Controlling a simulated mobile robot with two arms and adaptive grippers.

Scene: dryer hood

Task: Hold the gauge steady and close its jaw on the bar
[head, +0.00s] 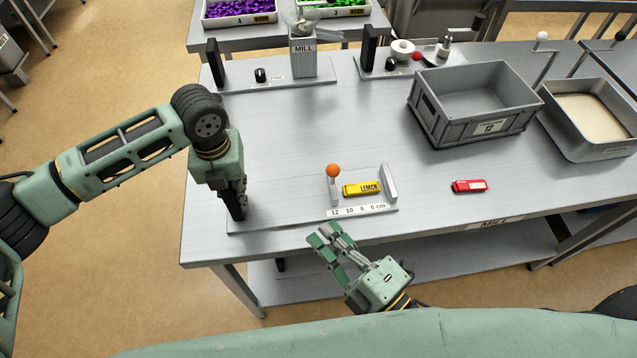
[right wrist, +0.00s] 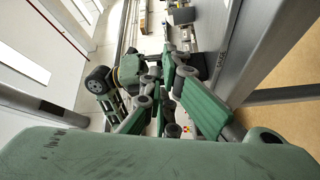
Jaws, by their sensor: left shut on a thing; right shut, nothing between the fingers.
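The gauge (head: 300,218) is a flat metal plate on the bench with a scale marked 12, 10, 8 and 6 cm. Its sliding jaw (head: 334,191) carries an orange knob (head: 333,170) and stands near the 12 mark. The yellow LEMON bar (head: 361,189) lies between this jaw and the fixed stop (head: 389,183); I cannot tell whether either touches it. My left gripper (head: 238,208) is shut on the gauge's left end, hiding what it grips. My right gripper (head: 325,238) is shut and empty, in front of the gauge by the bench's front edge.
A red bar (head: 469,186) lies right of the gauge. A grey crate (head: 432,118) and a metal tray of pale powder (head: 615,147) stand further right. The mill (head: 303,60) and another fixture stand at the back. The bench between is clear.

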